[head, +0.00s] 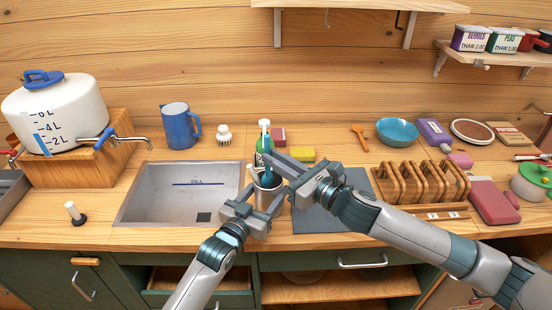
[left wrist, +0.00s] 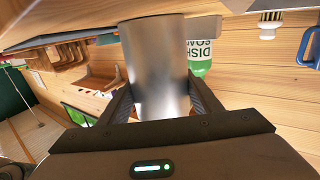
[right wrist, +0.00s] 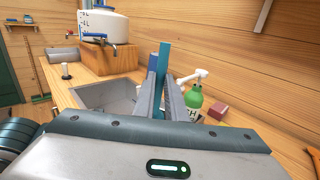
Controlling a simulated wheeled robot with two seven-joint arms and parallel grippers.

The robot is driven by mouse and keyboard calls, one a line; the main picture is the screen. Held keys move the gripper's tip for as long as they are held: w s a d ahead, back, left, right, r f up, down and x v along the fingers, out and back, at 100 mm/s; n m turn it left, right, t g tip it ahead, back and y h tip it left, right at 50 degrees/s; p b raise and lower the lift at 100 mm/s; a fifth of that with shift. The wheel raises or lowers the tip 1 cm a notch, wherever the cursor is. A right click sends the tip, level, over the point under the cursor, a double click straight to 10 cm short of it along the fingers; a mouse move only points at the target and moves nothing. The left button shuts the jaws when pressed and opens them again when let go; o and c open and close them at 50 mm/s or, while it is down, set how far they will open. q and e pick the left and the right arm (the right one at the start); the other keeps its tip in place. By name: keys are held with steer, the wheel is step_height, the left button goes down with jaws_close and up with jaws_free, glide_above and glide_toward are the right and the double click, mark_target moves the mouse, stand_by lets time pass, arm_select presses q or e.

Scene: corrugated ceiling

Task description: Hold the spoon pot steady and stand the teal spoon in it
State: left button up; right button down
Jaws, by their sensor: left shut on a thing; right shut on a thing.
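The spoon pot (head: 268,190) is a plain metal cylinder standing on the counter just right of the sink. My left gripper (head: 262,202) is shut on it, with one finger on each side; the left wrist view shows the pot (left wrist: 155,65) between the fingers. My right gripper (head: 271,163) is shut on the teal spoon (head: 267,178) above the pot. The spoon is roughly upright, and it also shows between the fingers in the right wrist view (right wrist: 163,60). Its lower end is at the pot's mouth; I cannot tell whether it is inside the rim.
A green dish soap bottle (head: 259,158) stands close behind the pot. The sink (head: 150,190) is to the left. A grey mat (head: 312,222) lies to the right, with a wooden rack (head: 420,185) beyond it. A yellow sponge (head: 302,154) lies behind my right gripper.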

steer(key=c, duration=1.7)
jaws_free()
steer(key=v, duration=1.2)
arm_select(q)
steer(key=o, duration=1.2)
steer(key=shift+c, duration=0.2)
